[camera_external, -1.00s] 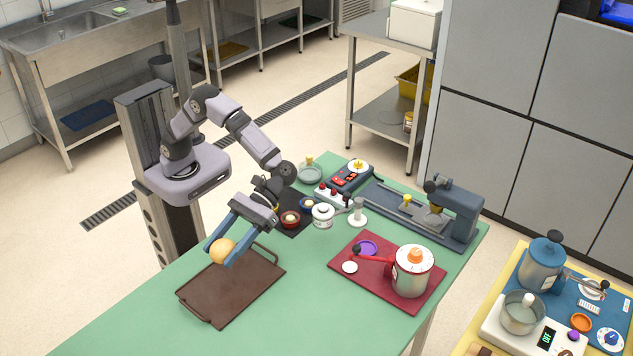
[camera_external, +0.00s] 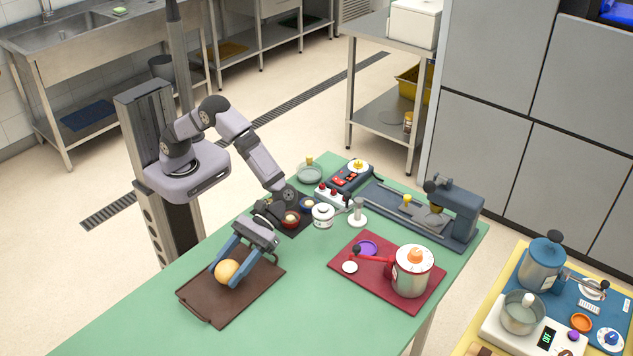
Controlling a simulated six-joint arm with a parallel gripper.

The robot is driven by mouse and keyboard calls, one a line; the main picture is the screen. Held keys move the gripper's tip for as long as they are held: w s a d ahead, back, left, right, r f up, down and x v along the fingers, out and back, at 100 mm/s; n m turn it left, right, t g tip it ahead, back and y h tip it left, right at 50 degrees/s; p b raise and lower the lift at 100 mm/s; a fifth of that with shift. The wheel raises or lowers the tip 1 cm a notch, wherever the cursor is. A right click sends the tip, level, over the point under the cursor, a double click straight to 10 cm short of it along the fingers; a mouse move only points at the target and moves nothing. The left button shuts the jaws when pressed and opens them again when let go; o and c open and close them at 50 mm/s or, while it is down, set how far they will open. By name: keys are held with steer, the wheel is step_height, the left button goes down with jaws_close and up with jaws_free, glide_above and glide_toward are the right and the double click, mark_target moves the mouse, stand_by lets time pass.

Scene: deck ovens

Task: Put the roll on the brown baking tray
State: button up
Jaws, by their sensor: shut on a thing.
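The roll (camera_external: 227,272) is a round, golden-tan ball. My gripper (camera_external: 230,272), with two blue fingers, is shut on it, one finger on each side. The brown baking tray (camera_external: 213,304) lies flat on the green table, with a handle at its near and far ends. The roll is over the tray's left part, close to its surface. I cannot tell whether the roll touches the tray.
Behind my gripper, small red and blue bowls (camera_external: 291,220) stand on a dark mat. A dark red board (camera_external: 340,262) with a red-handled pot (camera_external: 411,272) lies to the right. The green table (camera_external: 130,325) is clear at the front left.

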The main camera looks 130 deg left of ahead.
steer(key=shift+f, duration=1.1)
steer(key=shift+f, duration=0.25)
steer(key=o, duration=1)
steer(key=shift+r, duration=0.1)
steer(key=shift+r, duration=0.15)
steer(key=b+v, duration=0.2)
steer(key=v, duration=1)
